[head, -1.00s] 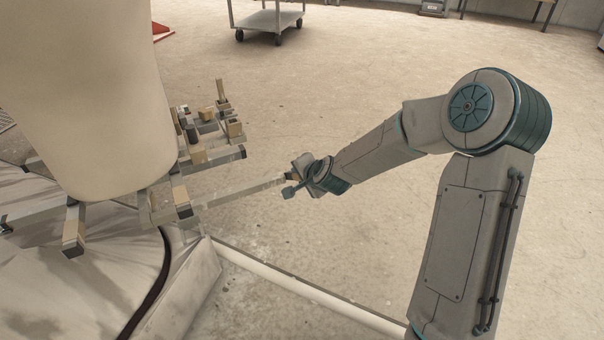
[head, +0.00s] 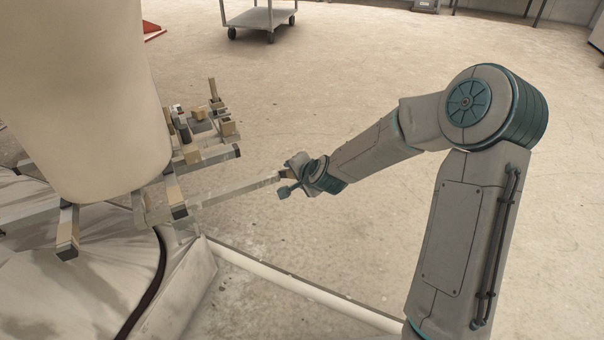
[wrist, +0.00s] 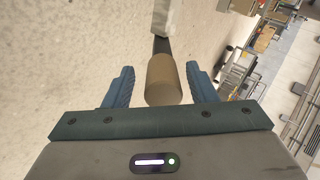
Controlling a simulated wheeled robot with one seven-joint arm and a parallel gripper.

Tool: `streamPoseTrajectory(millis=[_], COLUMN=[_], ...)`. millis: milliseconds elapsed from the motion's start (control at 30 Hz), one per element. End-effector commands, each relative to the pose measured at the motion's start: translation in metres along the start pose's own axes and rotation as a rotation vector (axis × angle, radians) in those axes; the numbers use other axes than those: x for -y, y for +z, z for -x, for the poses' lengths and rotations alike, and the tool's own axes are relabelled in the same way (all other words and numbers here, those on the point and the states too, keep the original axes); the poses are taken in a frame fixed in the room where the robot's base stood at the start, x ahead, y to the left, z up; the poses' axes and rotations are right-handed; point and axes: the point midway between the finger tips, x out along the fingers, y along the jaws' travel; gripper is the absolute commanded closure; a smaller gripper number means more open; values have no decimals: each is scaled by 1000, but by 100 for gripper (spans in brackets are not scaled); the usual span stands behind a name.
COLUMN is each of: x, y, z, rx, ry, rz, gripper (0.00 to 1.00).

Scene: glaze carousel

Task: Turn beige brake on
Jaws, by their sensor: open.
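A tan, beige-toned cylindrical grip (wrist: 164,80) sits between the two blue fingers of my gripper (wrist: 160,70) in the wrist view. My gripper is open, with a gap showing on either side of the grip. The grip is on the end of a pale metal bar (head: 232,193) with a dark collar behind it. In the head view my gripper (head: 287,181) is at the outer end of this bar, where the grip is mostly hidden. I cannot tell from the frames whether this is the beige brake, or its setting.
A large cream cylinder (head: 85,95) stands at the left among metal bars. Small tan and dark fittings (head: 200,120) stand beside it. A pale curb (head: 290,285) runs along the floor in front. A grey cart (head: 262,18) is at the back. Open floor lies right.

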Motion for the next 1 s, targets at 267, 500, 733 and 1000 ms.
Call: streamPoseTrajectory(millis=[267, 500, 733, 1000], x=[4, 3, 2, 0], y=[-2, -1, 0, 1], z=[57, 103, 127, 132], rx=[-2, 0, 1, 2], ry=[2, 2, 1, 0], rz=[1, 2, 1, 2], gripper=[48, 48, 48, 48])
